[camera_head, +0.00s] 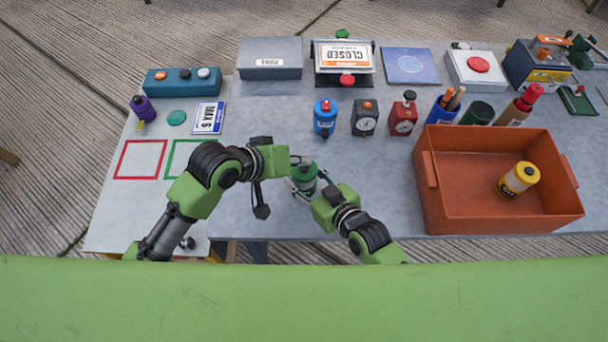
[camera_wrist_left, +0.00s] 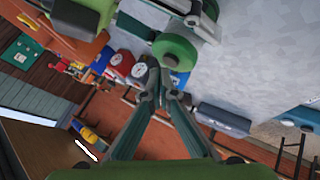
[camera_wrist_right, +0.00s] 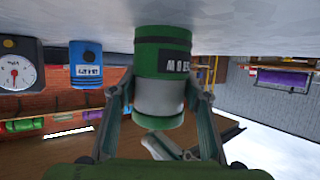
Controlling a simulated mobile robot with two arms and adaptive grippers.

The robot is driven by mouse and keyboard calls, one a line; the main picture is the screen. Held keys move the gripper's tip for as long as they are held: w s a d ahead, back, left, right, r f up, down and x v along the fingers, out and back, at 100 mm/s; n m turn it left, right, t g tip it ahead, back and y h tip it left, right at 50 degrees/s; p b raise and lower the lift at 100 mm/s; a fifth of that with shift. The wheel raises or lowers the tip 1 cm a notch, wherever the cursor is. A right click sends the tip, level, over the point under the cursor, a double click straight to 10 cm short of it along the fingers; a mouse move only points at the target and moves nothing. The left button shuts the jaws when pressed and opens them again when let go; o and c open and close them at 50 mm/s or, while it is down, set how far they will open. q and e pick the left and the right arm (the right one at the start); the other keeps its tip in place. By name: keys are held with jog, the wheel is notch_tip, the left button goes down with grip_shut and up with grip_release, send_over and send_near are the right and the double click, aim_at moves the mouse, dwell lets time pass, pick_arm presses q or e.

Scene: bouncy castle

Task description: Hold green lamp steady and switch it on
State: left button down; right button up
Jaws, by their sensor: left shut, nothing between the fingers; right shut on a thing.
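The green lamp (camera_head: 304,184) stands near the front edge of the grey table. My right gripper (camera_head: 306,192) is shut around its sides, one finger on each side. In the right wrist view the lamp (camera_wrist_right: 162,50) shows a green base with a dark label, a pale middle and a green top. My left gripper (camera_head: 304,161) is shut and empty, close to the lamp's top. In the left wrist view the closed left fingertips (camera_wrist_left: 160,85) are beside the round green top (camera_wrist_left: 175,52). I cannot tell whether they touch it, or whether the lamp is lit.
A blue lamp-like canister (camera_head: 325,120), a dark dial timer (camera_head: 364,119) and a red dial timer (camera_head: 403,118) stand behind. An orange crate (camera_head: 428,200) holding a yellow canister (camera_head: 518,180) is at right. Red and green outlined squares (camera_head: 140,158) lie at left.

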aim_at(301, 169)
pick_arm(q)
jog(key=shift+f, duration=0.2)
pick_arm(e)
jog(key=shift+f, duration=0.1)
dwell(0.4)
pick_arm(q)
jog(key=shift+f, duration=0.25)
dwell(0.4)
jog(key=shift+r, duration=0.45)
jog(key=shift+r, duration=0.1)
jog(key=shift+r, duration=2.9)
